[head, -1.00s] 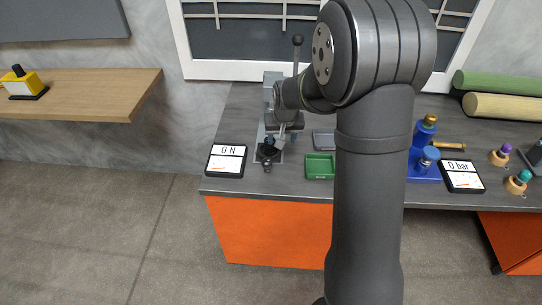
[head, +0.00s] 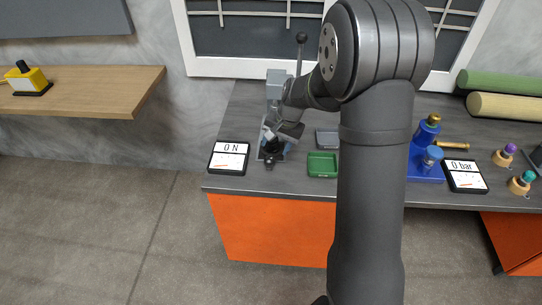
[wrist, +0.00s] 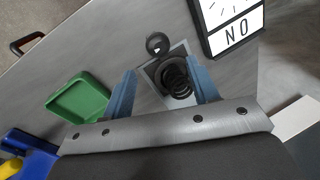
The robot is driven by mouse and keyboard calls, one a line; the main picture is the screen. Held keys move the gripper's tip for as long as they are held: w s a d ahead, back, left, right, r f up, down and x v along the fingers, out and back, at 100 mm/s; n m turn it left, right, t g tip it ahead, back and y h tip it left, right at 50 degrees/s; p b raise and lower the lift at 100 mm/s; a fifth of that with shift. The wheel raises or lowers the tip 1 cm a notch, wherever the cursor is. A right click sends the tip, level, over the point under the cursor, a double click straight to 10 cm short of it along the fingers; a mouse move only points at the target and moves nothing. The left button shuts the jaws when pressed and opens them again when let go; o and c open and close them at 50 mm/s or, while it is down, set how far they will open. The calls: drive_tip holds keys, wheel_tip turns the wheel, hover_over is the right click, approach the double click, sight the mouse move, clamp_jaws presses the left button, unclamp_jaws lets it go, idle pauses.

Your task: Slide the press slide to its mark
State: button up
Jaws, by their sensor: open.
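A grey bench press (head: 279,88) with a tall lever and black knob stands at the back left of the bench. On its pale base plate (wrist: 151,67) sits a black stepped round part (wrist: 177,80), with a smaller black ring-like knob (wrist: 157,45) beside it. I cannot tell which part is the press slide, and I see no clear mark. My gripper (wrist: 163,73) is open, its two blue fingers on either side of the black round part, apparently apart from it. In the head view my gripper (head: 284,138) is low in front of the press and partly hides it.
A display reading "0 N" (head: 229,158) lies left of the press. A green tray (head: 322,165) and a grey tray (head: 327,139) lie to its right. Farther right are a blue device (head: 426,160) and a "0 bar" display (head: 465,176).

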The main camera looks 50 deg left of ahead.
sight(270, 160)
drive_tip(key=x, duration=0.6)
drive_tip(key=shift+s+a+f, duration=0.1)
drive_tip(key=shift+f, duration=0.2)
clamp_jaws()
drive_tip(key=shift+s+d, duration=0.4)
drive_tip(key=shift+s, duration=0.05)
